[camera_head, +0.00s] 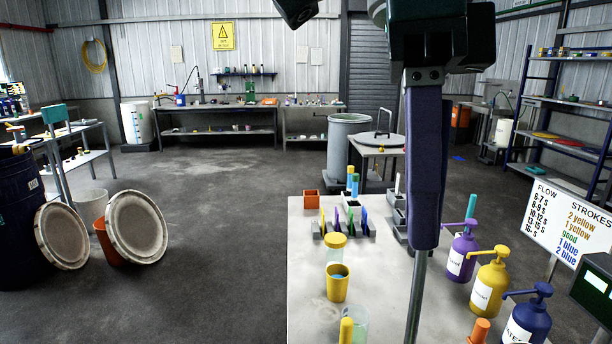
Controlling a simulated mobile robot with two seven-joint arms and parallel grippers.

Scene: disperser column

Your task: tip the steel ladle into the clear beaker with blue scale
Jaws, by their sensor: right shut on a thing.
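My right gripper (424,76) is at the top right of centre, shut on the dark blue grip of a long-handled tool, likely the steel ladle (425,165). Its steel shaft runs down past the bottom edge, and its bowl is out of view. A clear beaker (361,326) stands on the white table, cut by the bottom edge, left of the shaft. I cannot make out a blue scale on it. A dark part at the top edge (297,11) may be my left gripper; its jaws cannot be made out.
The white table (308,290) also bears a yellow cup (338,288), a yellow-lidded clear jar (336,246), a rack of coloured pieces (344,228) and an orange pot (311,199). Purple (463,257), yellow (491,281) and blue (527,318) pump bottles line the right side.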

